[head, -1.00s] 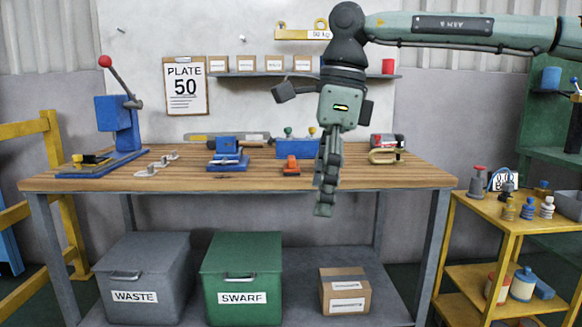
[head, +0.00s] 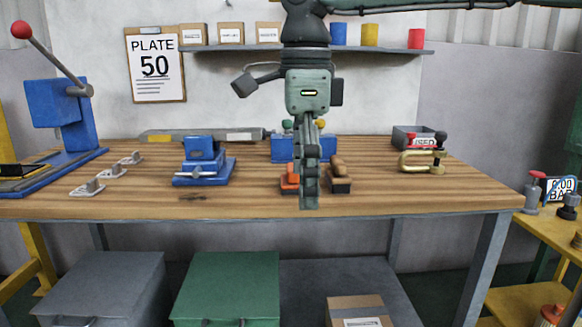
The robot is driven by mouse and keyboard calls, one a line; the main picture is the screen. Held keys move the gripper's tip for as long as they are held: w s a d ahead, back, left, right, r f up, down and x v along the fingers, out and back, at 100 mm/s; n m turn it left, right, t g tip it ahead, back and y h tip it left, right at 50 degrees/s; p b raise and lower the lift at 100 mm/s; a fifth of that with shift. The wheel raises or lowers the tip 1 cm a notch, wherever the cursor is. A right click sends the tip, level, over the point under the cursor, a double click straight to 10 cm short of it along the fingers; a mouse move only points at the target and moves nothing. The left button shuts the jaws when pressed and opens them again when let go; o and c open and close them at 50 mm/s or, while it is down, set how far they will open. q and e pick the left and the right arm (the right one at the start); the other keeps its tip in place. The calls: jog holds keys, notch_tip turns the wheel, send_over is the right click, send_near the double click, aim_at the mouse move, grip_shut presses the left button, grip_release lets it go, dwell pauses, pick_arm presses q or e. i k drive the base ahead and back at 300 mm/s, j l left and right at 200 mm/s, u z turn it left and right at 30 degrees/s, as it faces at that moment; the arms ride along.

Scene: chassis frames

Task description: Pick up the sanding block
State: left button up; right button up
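A small block with a dark base and a brown rounded top, which looks like the sanding block (head: 341,178), sits on the wooden workbench (head: 420,199). It is right of centre, beside an orange tool (head: 289,181). My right gripper (head: 309,200) hangs fingers down in front of the bench, left of the block in the picture. Its fingers are seen edge-on and overlap, so their opening does not show. They partly cover the orange tool. Nothing is visibly held. My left gripper is not in view.
A blue vice (head: 204,163) and small metal brackets (head: 113,172) stand to the left. A blue holder (head: 284,149) is behind my gripper. A brass clamp (head: 423,161) and grey bin (head: 405,138) are to the right. The front right of the bench is clear.

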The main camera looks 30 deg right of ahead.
aim_at(290, 182)
jog(key=i+l, duration=0.7)
jog(key=i, duration=0.05)
